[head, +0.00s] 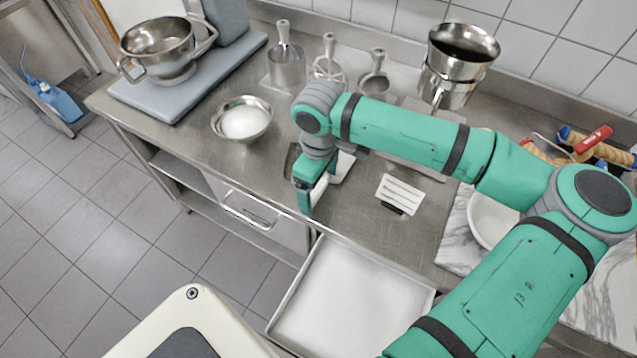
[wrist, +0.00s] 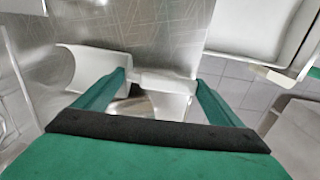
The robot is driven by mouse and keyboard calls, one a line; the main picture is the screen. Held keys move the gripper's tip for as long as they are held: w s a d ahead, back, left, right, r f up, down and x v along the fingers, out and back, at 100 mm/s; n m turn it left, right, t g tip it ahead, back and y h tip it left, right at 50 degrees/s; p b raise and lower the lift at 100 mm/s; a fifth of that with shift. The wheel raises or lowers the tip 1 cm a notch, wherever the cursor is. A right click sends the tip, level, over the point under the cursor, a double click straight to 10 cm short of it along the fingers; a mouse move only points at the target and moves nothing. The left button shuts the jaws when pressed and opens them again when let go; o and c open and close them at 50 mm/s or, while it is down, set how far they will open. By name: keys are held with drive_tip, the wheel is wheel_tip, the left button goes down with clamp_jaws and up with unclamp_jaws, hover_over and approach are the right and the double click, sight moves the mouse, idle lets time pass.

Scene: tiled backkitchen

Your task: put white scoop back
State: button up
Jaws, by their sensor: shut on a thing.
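My gripper (head: 318,182) is low over the steel counter (head: 225,158), near its front edge. It is shut on the white scoop (head: 345,166), which is mostly hidden behind the fingers in the head view. In the wrist view the gripper (wrist: 161,84) has a white part of the scoop (wrist: 92,64) between and beside its green fingers. I cannot tell whether the scoop touches the counter. Three metal scoops stand at the back: a large one (head: 286,66), a middle one (head: 328,68) and a small one (head: 375,84).
A bowl of white powder (head: 243,122) stands left of my gripper. A lined card (head: 401,193) stands to its right. Stacked steel pots (head: 458,62) are at the back right, and a white bowl (head: 487,220) is partly behind my arm. A pale tray (head: 350,302) lies below the counter edge.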

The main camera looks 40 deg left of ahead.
drive_tip(key=o, duration=1.1)
drive_tip(key=shift+f, duration=0.1)
wheel_tip(320, 180, up, 12)
drive_tip(key=shift+s+r, duration=0.1)
drive_tip(key=shift+r, duration=0.05)
